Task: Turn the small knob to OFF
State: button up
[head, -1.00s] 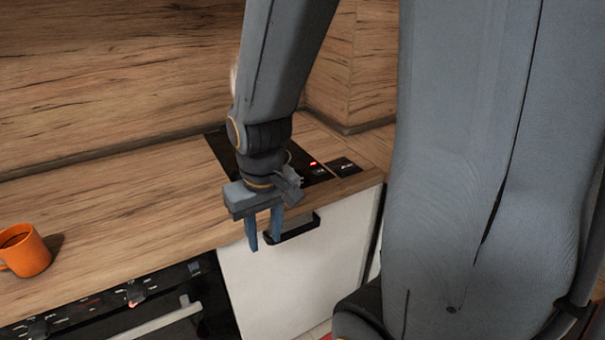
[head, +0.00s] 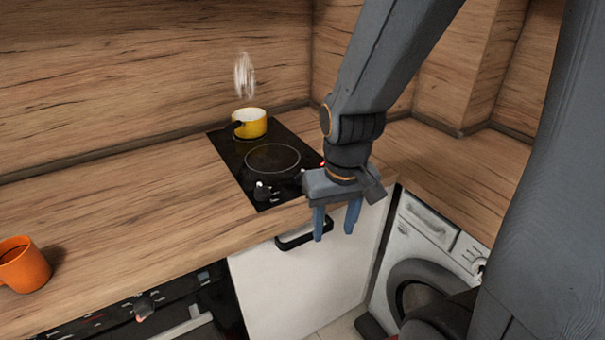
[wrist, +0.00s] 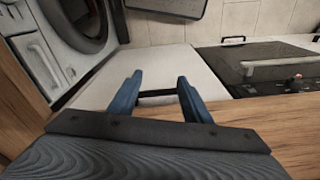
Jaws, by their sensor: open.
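A black cooktop (head: 232,160) is set into the wooden counter. A dark knob with a pale top (head: 261,190) stands at its front edge. A second dark shape beside it, close to my gripper, is partly hidden, and I cannot tell whether it is another knob. A red light shows at the cooktop's right edge. The markings are too small to read. My gripper (head: 334,236) is open and empty, fingers down, in front of the counter edge and right of the visible knob. In the wrist view my gripper (wrist: 160,84) shows its fingers apart over the white cabinet front, with no knob between them.
A yellow pot (head: 250,124) steams on the rear burner. An orange mug (head: 22,266) stands at the left. A black handle (head: 297,236) juts from the white cabinet front. An oven knob (head: 143,304) is lower left; a washing machine (head: 425,240) is at the right.

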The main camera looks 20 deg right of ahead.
aim_at(299, 178)
jog(key=k, duration=1.25)
jog(key=u, duration=0.95)
jog(key=i, duration=1.55)
jog(key=z, duration=0.6)
